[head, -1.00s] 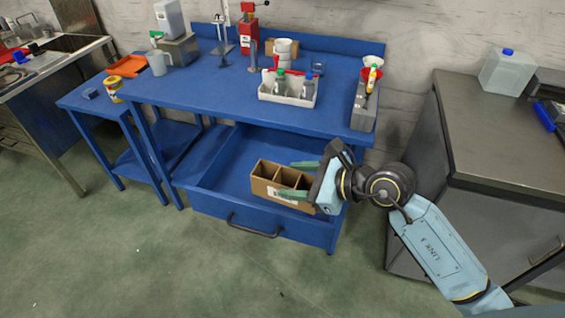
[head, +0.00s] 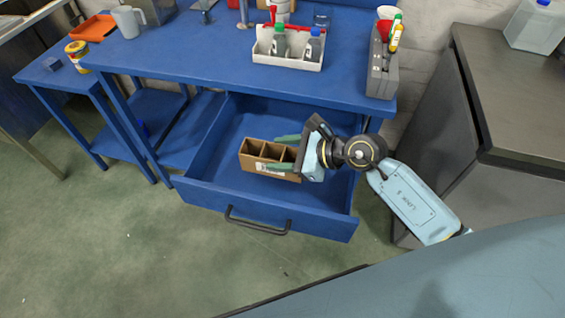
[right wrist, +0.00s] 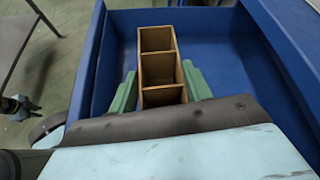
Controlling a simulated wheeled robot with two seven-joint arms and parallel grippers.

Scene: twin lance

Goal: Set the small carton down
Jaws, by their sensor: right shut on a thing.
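The small carton (head: 262,163) is an open brown cardboard box with dividers and a white label on its front side. It is upright inside the open blue drawer (head: 222,158); I cannot tell whether it touches the drawer floor. My right gripper (head: 284,153) is shut on the carton's right end, one green finger on each long side. The right wrist view shows the carton (right wrist: 159,65) between the green fingers (right wrist: 160,95), its compartments empty where visible. The gripper body hides its near end.
The blue bench top (head: 190,60) overhangs the drawer's back. A white tray (head: 290,62) with bottles and a grey box (head: 381,75) stand on it. A grey cabinet (head: 500,100) is at right. The drawer floor left of the carton is clear.

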